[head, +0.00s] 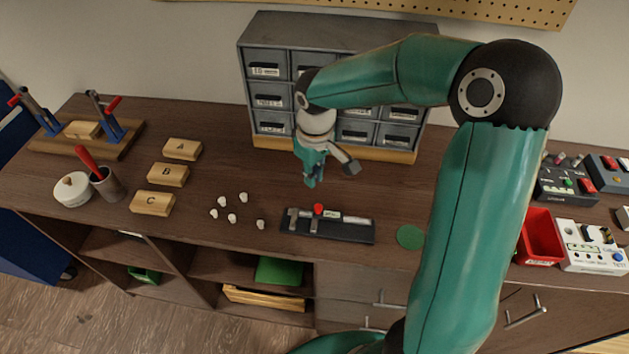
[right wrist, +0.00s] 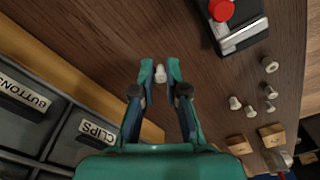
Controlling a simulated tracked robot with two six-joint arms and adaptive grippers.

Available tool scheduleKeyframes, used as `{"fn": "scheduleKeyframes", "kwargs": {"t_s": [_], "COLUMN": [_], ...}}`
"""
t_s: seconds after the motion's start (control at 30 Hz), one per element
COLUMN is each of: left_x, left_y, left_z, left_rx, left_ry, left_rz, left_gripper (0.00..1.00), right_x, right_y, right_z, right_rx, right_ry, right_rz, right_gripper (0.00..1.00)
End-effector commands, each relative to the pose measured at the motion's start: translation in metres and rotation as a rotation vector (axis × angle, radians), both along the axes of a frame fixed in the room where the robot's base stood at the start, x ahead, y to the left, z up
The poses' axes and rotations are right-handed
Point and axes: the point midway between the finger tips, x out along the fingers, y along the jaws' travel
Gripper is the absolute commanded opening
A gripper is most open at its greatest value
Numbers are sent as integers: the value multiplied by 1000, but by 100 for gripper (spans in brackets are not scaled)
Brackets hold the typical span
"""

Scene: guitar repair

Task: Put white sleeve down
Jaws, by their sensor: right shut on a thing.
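My right gripper (head: 312,182) hangs above the dark wooden bench, in front of the drawer cabinet. In the right wrist view its fingers (right wrist: 160,76) are shut on a small white sleeve (right wrist: 160,73), which shows between the fingertips. The held sleeve cannot be made out in the head view. Several similar small white pieces (head: 232,218) stand loose on the bench, left of the gripper. They also show at the right of the right wrist view (right wrist: 250,112). My left gripper is not in view.
A dark tray with a metal measuring tool (head: 342,218) and red knob (head: 318,208) lies in front of the gripper. Blocks A (head: 182,149), B (head: 168,174) and C (head: 152,203) stand left. A green disc (head: 410,237) and red bin (head: 539,238) are right. The grey drawer cabinet (head: 277,90) stands behind.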

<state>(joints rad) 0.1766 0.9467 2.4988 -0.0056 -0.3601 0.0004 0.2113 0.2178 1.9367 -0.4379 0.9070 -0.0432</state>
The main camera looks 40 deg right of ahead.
Motion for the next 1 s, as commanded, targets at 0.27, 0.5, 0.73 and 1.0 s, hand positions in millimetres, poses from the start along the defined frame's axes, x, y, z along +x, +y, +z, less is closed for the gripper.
{"fn": "scheduleKeyframes", "kwargs": {"t_s": [0.27, 0.5, 0.73, 1.0], "left_x": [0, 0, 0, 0], "left_y": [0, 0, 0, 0], "left_z": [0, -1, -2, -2], "left_rx": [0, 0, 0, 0], "left_ry": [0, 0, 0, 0], "left_rz": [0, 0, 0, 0], "left_gripper": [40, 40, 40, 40], "right_x": [0, 1, 1, 1], "right_y": [0, 1, 2, 2], "right_z": [-32, -33, -35, -34], "right_rx": [1, 1, 1, 1], "right_ry": [1, 0, 1, 1], "right_rz": [1, 2, 3, 4], "right_gripper": [3, 3, 34, 38]}}
